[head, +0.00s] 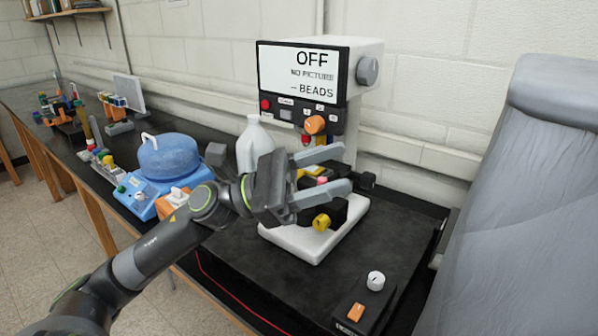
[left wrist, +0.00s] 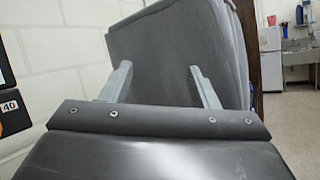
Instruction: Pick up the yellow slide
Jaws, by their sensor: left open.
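My left gripper (head: 343,168) is open, its two grey fingers pointing right in front of the white microscope-like instrument (head: 366,110). In the left wrist view the fingers (left wrist: 160,70) are apart with nothing between them. A small yellow piece (head: 301,173) shows between the fingers in the head view, beside a pink one (head: 322,181). It may be the yellow slide on the instrument's stage, but the gripper partly hides it and I cannot tell. I cannot see contact. A yellow knob (head: 321,222) sits lower on the instrument. My right gripper is not in view.
The instrument's screen (head: 308,72) reads "OFF", "NO PICTURE" and "BEADS". A white jug (head: 254,140) and a blue device (head: 165,165) stand to the left. A control box (head: 362,305) lies in front. A grey covered object (head: 535,190) blocks the right side.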

